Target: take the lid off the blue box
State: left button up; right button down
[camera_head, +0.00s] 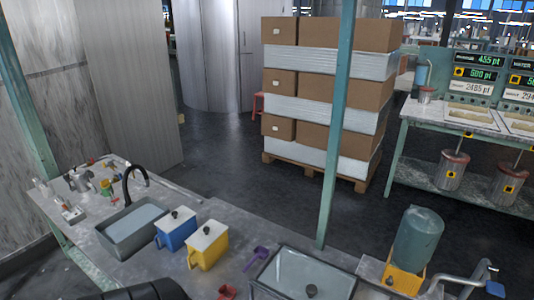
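The blue box (177,238) stands on the workbench at the lower left, to the right of a sink. A pale lid (180,222) with a black knob lies on top of it and covers its opening. Neither of my grippers can be made out in the head view.
A yellow box (208,254) with a similar pale lid stands close at the blue box's right. The water-filled sink (118,252) with a black tap (129,180) is at its left. A purple scoop (257,254), a red item (227,292) and a glass-like tank (300,272) are further right.

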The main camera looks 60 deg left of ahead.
aim_at(168, 224)
jog(key=u, duration=2.5)
jog(key=i+j+z, duration=0.2)
jog(key=z, duration=0.25)
jog(key=i+j+z, duration=0.1)
jog(key=j+z, duration=0.35)
